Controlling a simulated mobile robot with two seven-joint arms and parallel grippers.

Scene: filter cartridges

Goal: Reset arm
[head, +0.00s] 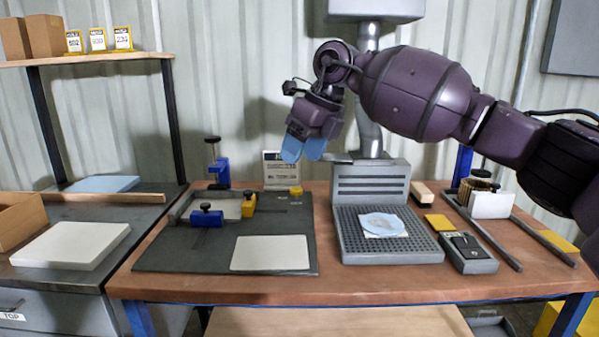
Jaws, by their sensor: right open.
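My right arm comes in from the right, raised above the workbench (250,288). My left gripper is not in view.
A dark mat (160,258) holds blue and yellow clamps and a white plate (270,253). A grey perforated station (350,256) bears a round light-blue disc (382,225). Right of it are a dark handheld device (468,253) and rails. A shelf (95,58) stands upper left.

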